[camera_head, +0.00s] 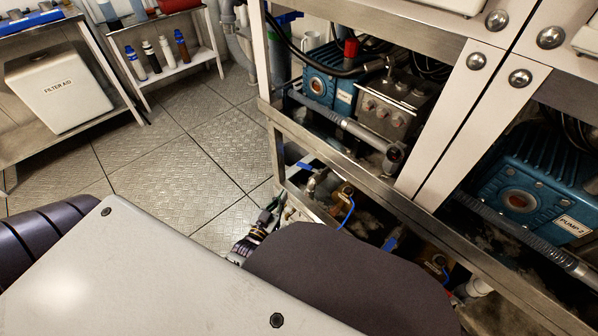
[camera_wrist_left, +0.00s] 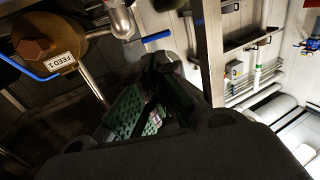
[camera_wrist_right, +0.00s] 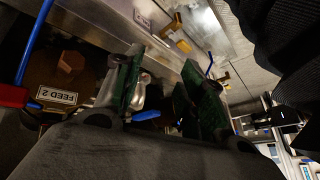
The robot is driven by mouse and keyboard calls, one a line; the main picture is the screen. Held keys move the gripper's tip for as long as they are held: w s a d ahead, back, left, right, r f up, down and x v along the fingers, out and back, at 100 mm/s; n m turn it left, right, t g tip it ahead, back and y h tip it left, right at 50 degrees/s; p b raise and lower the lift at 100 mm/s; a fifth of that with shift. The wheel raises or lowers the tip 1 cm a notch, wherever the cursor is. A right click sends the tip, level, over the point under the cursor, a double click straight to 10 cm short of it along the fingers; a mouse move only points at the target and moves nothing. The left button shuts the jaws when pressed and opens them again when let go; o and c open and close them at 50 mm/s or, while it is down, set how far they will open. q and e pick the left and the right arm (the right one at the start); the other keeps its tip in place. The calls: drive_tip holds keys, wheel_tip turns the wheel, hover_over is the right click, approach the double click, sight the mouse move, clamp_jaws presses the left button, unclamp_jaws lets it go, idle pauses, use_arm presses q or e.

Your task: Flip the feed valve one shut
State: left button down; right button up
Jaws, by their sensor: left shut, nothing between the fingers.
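Feed valve one shows in the left wrist view as a brass body (camera_wrist_left: 35,48) with a hex end and a FEED 1 tag (camera_wrist_left: 61,63). Its blue handle (camera_wrist_left: 30,68) runs along the left edge. In the head view a brass valve (camera_head: 345,190) with a blue handle (camera_head: 348,213) sits in the lower frame. My left gripper (camera_wrist_left: 160,78) is shut and empty, to the right of the valve and apart from it; it shows small in the head view (camera_head: 272,210). My right gripper (camera_wrist_right: 160,85) is open and empty, beside the FEED 2 tag (camera_wrist_right: 58,95).
A second brass valve (camera_head: 436,260) with a blue handle (camera_head: 391,243) sits further right. Pump 1 (camera_head: 330,75) and pump 2 (camera_head: 530,180) stand above behind metal rails and posts. A shelf (camera_head: 165,30) and a FILTER AID box (camera_head: 60,88) are at left. The tiled floor between is clear.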

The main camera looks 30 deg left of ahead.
use_arm(q)
drive_tip(key=shift+w, duration=0.1)
use_arm(e)
drive_tip(key=shift+f, duration=0.1)
use_arm(q)
drive_tip(key=b, duration=0.6)
approach(309, 168)
drive_tip(key=shift+w+a, duration=1.45)
drive_tip(key=shift+w, duration=1.75)
drive_tip(key=shift+r, duration=0.35)
use_arm(e)
wheel_tip(309, 168, down, 7)
drive_tip(key=w+a+t+y, duration=0.1)
drive_tip(key=shift+a, duration=0.2)
drive_tip(key=shift+s, duration=0.1)
use_arm(q)
drive_tip(key=shift+r, duration=0.1)
use_arm(e)
drive_tip(key=shift+s, duration=0.2)
